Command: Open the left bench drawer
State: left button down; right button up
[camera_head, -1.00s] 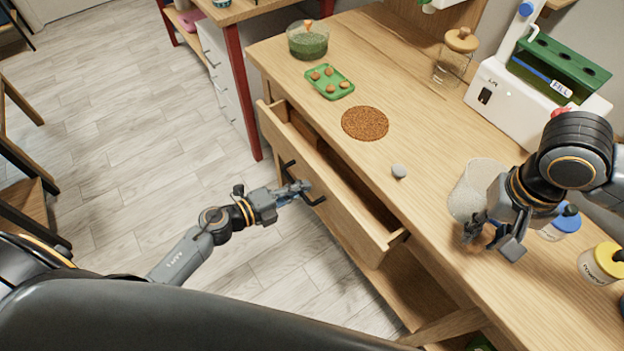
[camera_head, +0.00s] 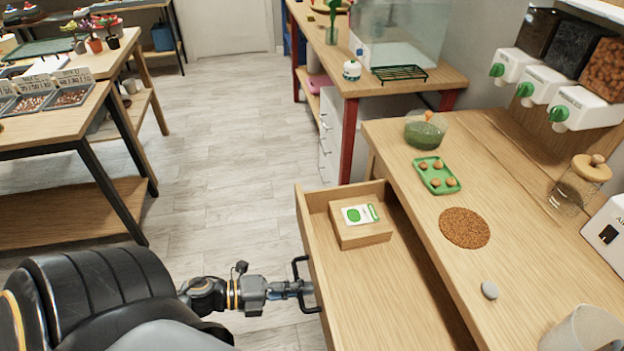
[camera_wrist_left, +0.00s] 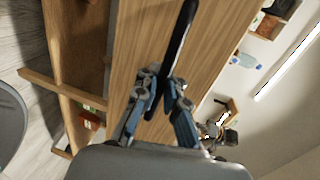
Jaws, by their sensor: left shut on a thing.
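The left bench drawer (camera_head: 385,285) stands pulled well out from the wooden bench (camera_head: 480,270), so its inside shows. A wooden box with a white and green label (camera_head: 360,226) lies inside toward the far end. The drawer's black handle (camera_head: 300,268) is on its front, facing left. My left gripper (camera_head: 304,288) is shut on this handle. In the left wrist view the fingers (camera_wrist_left: 163,92) close around the dark handle bar (camera_wrist_left: 178,40) before the wooden drawer front. My right gripper is not in view.
On the bench top are a green bowl (camera_head: 425,130), a green tray with several brown balls (camera_head: 437,176), a round brown mat (camera_head: 464,228), a grey stone (camera_head: 489,290) and a glass jar (camera_head: 578,185). Open floor (camera_head: 220,150) lies left of the drawer.

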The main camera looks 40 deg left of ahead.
pick_arm(q)
jog(key=shift+r, duration=0.15)
jog(key=c, duration=1.4)
grip_release()
jog(key=shift+c, duration=0.2)
jog(key=shift+s+a, duration=0.1)
jog(key=v, duration=1.1)
jog(key=shift+s+a, duration=0.3)
jog(key=shift+s, duration=0.05)
